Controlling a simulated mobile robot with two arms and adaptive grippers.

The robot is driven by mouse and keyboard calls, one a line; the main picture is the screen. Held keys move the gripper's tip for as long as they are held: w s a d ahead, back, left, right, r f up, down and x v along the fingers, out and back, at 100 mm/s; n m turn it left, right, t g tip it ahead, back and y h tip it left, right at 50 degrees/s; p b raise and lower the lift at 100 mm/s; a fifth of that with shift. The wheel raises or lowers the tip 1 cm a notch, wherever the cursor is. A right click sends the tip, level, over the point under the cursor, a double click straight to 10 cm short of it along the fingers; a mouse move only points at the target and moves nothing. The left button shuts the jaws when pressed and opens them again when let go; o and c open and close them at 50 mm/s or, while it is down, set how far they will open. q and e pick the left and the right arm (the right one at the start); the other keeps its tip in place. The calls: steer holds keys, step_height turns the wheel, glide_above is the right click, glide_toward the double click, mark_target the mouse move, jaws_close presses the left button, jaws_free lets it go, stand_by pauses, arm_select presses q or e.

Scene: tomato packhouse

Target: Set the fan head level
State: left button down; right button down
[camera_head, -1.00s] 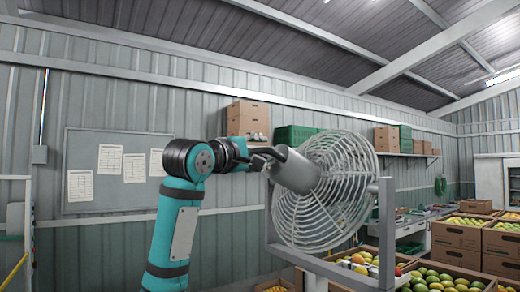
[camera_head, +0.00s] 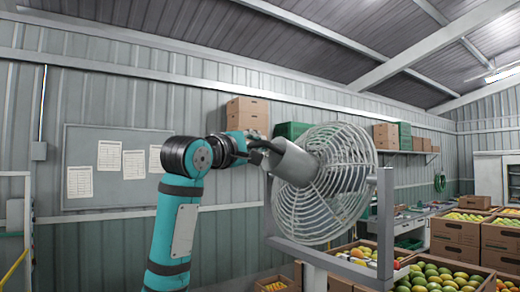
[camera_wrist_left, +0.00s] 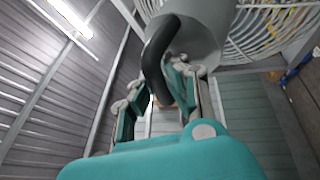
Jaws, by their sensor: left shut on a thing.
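The fan head has a pale wire cage (camera_head: 335,205) and a grey motor housing (camera_head: 292,164), held in a grey yoke frame (camera_head: 386,220). The cage looks a little tilted, but I cannot tell exactly how far from level. A dark curved handle (camera_wrist_left: 154,62) sticks out from the back of the housing. My left gripper (camera_head: 258,152) is at this handle, left of the housing. In the left wrist view its fingers (camera_wrist_left: 160,100) lie on both sides of the handle and are shut on it. The exact contact is partly hidden. My right gripper is not in view.
Stacked cartons (camera_head: 458,238) stand farther right. A wall shelf with cartons (camera_head: 247,115) and green crates (camera_head: 292,130) is behind. The space left of my left arm is clear up to the noticeboard (camera_head: 110,195).

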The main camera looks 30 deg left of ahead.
mark_target(263, 167)
arm_select(q)
steer(key=f+n+t+b, duration=0.1)
steer(key=f+b, duration=0.1)
steer(key=b, duration=0.2)
steer(key=s+f+t+y+b, duration=0.1)
steer(key=f+b, duration=0.2)
steer(key=b, duration=0.1)
steer(key=f+n+t+b, duration=0.1)
steer(key=f+t+b, duration=0.1)
steer(key=f+b, duration=0.1)
steer(key=shift+s+a+f+n+y+b, duration=0.1)
steer(key=shift+s+a+n+y+b, duration=0.1)
steer(key=shift+a+n+y+b, duration=0.25)
steer(key=shift+d, duration=0.1)
steer(key=c, duration=1.4)
jaws_free()
steer(key=shift+s, duration=0.1)
steer(key=shift+o, duration=0.6)
steer(key=v, duration=1.1)
steer(key=shift+s+f, duration=0.2)
steer(key=shift+s, duration=0.15)
